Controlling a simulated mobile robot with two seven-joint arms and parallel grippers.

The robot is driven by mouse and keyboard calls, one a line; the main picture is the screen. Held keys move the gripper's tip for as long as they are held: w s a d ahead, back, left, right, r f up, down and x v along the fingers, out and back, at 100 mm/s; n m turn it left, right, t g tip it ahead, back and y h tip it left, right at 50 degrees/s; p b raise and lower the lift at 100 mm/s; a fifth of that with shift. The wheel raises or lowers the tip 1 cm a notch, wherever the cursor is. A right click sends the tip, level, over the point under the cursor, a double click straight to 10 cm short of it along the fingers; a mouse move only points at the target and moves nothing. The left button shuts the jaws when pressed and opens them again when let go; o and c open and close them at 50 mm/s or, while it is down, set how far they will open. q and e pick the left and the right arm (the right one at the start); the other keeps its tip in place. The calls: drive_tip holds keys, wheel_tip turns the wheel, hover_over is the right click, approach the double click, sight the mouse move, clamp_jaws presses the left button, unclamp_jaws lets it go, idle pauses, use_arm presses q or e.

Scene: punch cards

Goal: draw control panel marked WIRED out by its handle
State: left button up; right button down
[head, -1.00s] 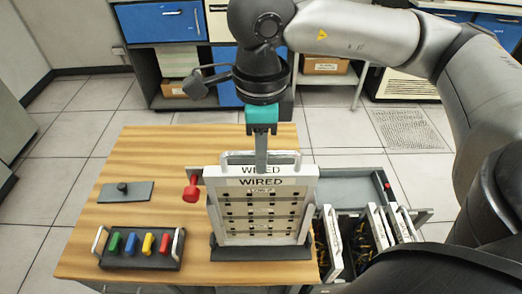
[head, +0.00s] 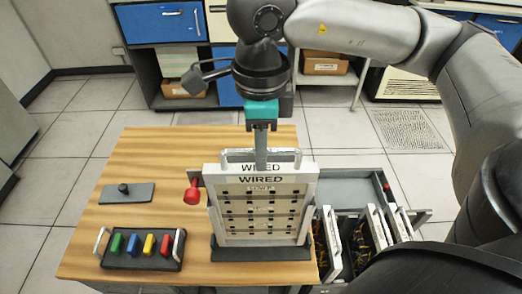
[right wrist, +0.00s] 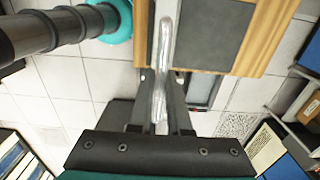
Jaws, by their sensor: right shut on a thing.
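The pale control panel marked WIRED (head: 262,180) stands upright in a dark stand (head: 262,253) on the wooden table. Its metal bar handle (head: 232,156) runs along the top; it also shows in the right wrist view (right wrist: 166,45), running between the fingers. My right gripper (head: 261,157) points down from above and is shut on the handle near its middle. Rows of dark slots cross the panel's front below the label. The panel's lower edge is close to the stand; whether they touch is unclear. My left gripper is not in view.
A red knob (head: 192,192) sits just left of the panel. A black box with coloured handles (head: 140,248) and a dark plate with a knob (head: 126,194) lie on the left of the table (head: 150,150). An open drawer with upright panels (head: 365,240) is at right.

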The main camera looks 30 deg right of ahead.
wheel_tip(320, 180, up, 22)
drive_tip(key=p, duration=1.3)
drive_tip(key=shift+r, duration=0.15)
idle(0.8)
idle(0.3)
